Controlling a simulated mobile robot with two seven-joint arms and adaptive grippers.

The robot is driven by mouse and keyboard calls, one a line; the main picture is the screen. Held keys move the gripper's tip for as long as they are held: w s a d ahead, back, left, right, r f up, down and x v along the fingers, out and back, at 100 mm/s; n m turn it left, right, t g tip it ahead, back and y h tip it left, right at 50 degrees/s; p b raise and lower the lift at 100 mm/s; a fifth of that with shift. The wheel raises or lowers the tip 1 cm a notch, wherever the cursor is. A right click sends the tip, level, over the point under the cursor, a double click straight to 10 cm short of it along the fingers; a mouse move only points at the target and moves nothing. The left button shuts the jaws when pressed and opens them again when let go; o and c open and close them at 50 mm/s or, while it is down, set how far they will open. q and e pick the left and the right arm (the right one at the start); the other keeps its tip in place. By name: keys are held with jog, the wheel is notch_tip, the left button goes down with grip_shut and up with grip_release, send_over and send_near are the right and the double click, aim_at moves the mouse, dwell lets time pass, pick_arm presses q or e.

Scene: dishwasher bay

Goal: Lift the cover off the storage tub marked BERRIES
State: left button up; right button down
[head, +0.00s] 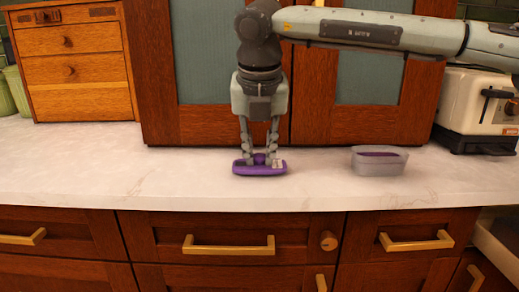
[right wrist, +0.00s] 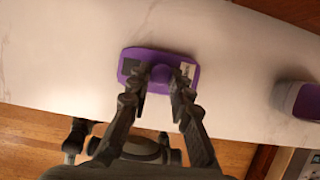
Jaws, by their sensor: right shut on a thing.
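A purple cover (head: 260,169) with a round knob and a small pale label is at the counter, left of the tub. It looks level and at or very near the countertop. My right gripper (head: 259,157) points down from above and is shut on the cover's knob. The right wrist view shows the cover (right wrist: 184,54) with the knob between the fingers (right wrist: 160,92). The storage tub (head: 378,168) is translucent grey and stands upright to the right, apart from the cover, with purple showing inside its top. I cannot read any marking. My left gripper is not in view.
A toaster (head: 476,110) stands at the right end of the counter (head: 110,165). A cabinet with teal panels (head: 225,60) rises behind the gripper. A small wooden drawer chest (head: 75,70) and green cups (head: 14,90) are at the left. The left countertop is clear.

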jog(key=c, duration=1.3)
grip_release()
jog(key=shift+r, duration=0.1)
